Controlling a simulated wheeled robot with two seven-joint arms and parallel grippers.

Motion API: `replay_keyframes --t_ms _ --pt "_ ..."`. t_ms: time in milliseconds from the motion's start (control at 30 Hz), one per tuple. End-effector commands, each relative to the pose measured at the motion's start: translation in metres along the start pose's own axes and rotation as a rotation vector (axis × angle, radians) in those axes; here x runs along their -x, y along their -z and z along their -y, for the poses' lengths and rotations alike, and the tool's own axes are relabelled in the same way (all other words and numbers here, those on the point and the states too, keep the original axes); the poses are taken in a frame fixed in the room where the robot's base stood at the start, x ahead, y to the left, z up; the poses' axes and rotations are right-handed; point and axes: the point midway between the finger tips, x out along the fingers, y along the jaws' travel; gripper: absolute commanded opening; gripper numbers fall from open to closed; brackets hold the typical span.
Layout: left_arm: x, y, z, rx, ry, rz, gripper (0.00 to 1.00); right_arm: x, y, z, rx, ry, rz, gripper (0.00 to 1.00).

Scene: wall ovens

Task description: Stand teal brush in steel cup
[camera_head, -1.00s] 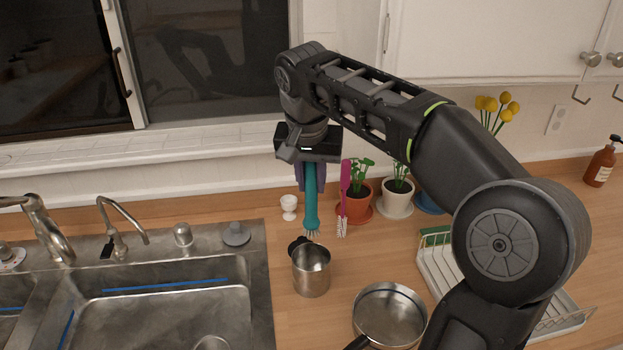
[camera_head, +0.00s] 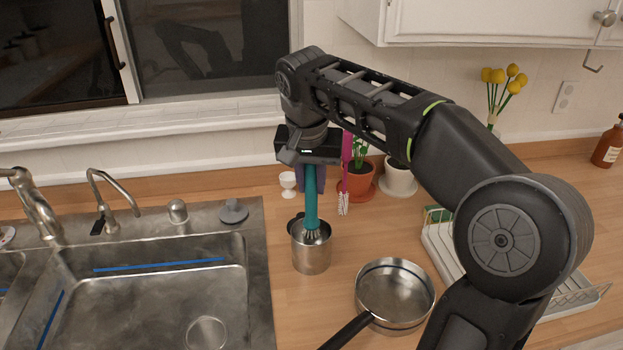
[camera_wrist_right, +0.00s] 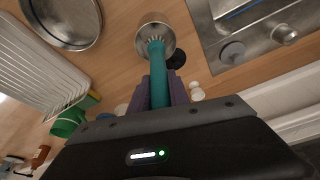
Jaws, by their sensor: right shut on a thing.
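The teal brush (camera_head: 311,197) hangs upright, bristles down, from my right gripper (camera_head: 310,168), which is shut on its handle. The bristle end is at the mouth of the steel cup (camera_head: 312,255) in the head view; whether it touches the cup bottom cannot be told. In the right wrist view the brush (camera_wrist_right: 158,75) runs from between the purple fingers of my right gripper (camera_wrist_right: 158,92) to the opening of the steel cup (camera_wrist_right: 154,22). The cup stands upright on the counter. My left gripper is not in view.
A steel pan (camera_head: 394,292) stands right of the cup. The sink (camera_head: 170,285) is at left. Behind are a small white cup (camera_head: 288,184), a pink brush (camera_head: 346,175) and potted plants, including one in an orange pot (camera_head: 357,185). A white dish rack (camera_head: 440,245) is at right.

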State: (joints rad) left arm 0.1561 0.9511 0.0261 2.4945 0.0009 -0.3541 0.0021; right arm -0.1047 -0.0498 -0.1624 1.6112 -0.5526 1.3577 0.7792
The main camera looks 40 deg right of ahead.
Motion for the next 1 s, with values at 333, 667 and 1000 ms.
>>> replay_keyframes --t_ms 333,667,1000 --pt "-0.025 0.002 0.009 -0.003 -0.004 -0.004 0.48 -0.032 -0.009 0.0 -0.001 0.0 0.0 0.0" --pt "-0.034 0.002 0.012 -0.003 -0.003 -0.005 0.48 -0.044 -0.013 0.0 -0.001 0.0 0.0 0.0" --pt "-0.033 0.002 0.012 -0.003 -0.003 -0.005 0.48 -0.044 -0.013 0.0 0.0 0.0 0.0 0.23"
